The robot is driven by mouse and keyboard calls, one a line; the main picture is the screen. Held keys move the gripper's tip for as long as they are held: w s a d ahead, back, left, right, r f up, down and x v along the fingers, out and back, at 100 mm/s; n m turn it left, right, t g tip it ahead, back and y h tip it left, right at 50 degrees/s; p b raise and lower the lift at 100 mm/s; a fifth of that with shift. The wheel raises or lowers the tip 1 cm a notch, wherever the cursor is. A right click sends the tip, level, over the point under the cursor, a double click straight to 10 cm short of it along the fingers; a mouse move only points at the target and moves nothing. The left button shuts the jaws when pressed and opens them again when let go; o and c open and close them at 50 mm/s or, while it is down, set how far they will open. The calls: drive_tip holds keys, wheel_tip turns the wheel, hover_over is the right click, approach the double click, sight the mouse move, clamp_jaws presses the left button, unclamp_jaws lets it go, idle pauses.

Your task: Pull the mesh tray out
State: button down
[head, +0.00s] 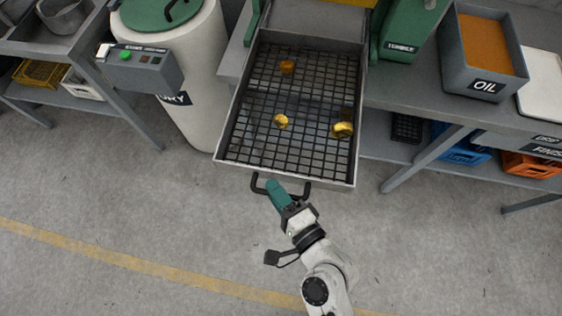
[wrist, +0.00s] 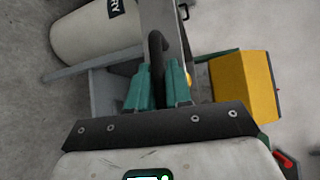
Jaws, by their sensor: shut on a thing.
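The mesh tray (head: 240,140) is a grey metal drawer with a dark grid floor, in the middle of the head view. It sticks out well past the bench edge, below a green machine. A few brass or copper-coloured pieces (head: 342,130) lie on its mesh. A black bar handle (head: 304,187) is on its front edge. My gripper (head: 272,186), with green fingers, is shut on the handle near its left end. In the wrist view the dark handle (wrist: 155,52) runs between the two green fingers (wrist: 160,88).
A white drum (head: 185,75) with a green lid and a control box (head: 140,70) stand left of the tray. Blue (head: 463,150) and orange crates (head: 530,166) sit below. The floor in front is clear.

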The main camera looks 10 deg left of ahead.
drive_tip(key=shift+s+f, duration=0.1)
drive_tip(key=shift+s, duration=2.3)
drive_tip(key=c, duration=1.1)
unclamp_jaws()
drive_tip(key=shift+c, duration=0.2)
drive_tip(key=b+v, duration=0.4)
drive_tip(key=v, duration=0.6)
drive_tip(key=shift+s+d, duration=0.2)
drive_tip(key=shift+s, duration=0.1)
